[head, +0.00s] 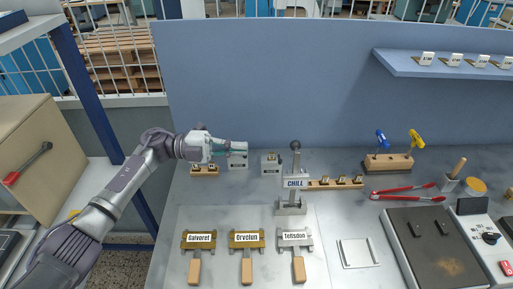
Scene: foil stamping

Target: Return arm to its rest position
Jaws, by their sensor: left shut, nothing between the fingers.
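My left arm comes in from the lower left over the left edge of the workbench (340,220). My left gripper (244,147) is shut and empty. It points right, at the back left of the bench, and in this view overlaps the top of a small grey block (238,162). I cannot tell whether it touches the block. My right gripper is not in view.
Near the front lie three wooden-handled holders labelled Balvoret (199,239), Orvelun (246,239) and Teltsdon (295,239). An upright CHILL stand (291,206) is behind them. Red tongs (405,192) and a dark hot plate (432,250) are right. A blue panel (270,80) closes the back.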

